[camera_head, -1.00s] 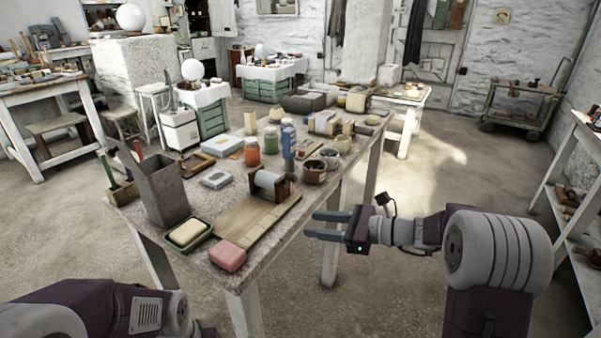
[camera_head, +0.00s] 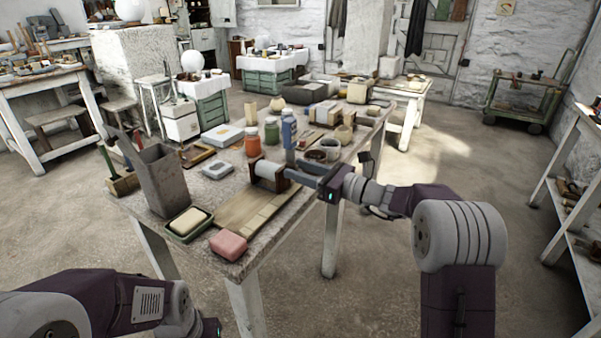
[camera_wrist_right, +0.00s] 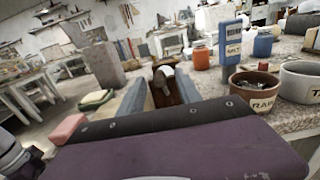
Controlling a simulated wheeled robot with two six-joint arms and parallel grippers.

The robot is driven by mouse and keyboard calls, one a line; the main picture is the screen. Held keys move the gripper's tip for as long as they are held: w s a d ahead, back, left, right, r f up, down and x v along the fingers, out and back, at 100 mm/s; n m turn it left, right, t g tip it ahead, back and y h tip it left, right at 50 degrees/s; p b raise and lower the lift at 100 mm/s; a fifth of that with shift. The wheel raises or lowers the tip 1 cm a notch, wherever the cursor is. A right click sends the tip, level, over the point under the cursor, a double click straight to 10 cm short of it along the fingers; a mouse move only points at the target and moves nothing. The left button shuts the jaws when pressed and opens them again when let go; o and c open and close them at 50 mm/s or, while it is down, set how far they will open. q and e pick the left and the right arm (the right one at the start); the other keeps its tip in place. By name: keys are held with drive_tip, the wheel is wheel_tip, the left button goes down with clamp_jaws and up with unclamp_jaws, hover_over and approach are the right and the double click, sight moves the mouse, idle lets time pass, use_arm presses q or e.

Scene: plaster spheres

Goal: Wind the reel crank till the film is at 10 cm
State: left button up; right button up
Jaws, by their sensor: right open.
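The reel (camera_head: 268,174), a pale roll in a brown wooden bracket, stands on the workbench at the head of a flat wooden board (camera_head: 238,210) with a paler strip along it. In the right wrist view the bracket's brown end (camera_wrist_right: 186,88) and a crank knob (camera_wrist_right: 164,74) show between my fingers. My right gripper (camera_head: 300,171) is open at the reel's right end, its fingers either side of the crank; contact cannot be told. The film's reading is too small to make out. My left gripper's body (camera_head: 212,328) only just shows at the bottom edge; its fingers are not visible.
A pink block (camera_head: 229,244), a soap dish (camera_head: 189,222) and a tall grey container (camera_head: 163,180) are nearer the front left.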

clamp_jaws()
drive_tip(key=shift+s+a+f+n+b, duration=0.15)
drive_tip(key=shift+f+n+b, duration=0.1)
drive_tip(key=shift+n+b, duration=0.4)
drive_tip(key=n+b, duration=0.1)
drive_tip(key=b, duration=0.1)
drive_tip(key=n+b, duration=0.1)
drive_tip(key=s+n+b, duration=0.1)
drive_tip(key=n+b, duration=0.1)
drive_tip(key=shift+a+f+b, duration=0.35)
drive_tip(key=shift+s+a+n+b, duration=0.1)
drive_tip(key=shift+s+n+b, duration=0.15)
drive_tip(key=shift+n+b, duration=0.75)
unclamp_jaws()
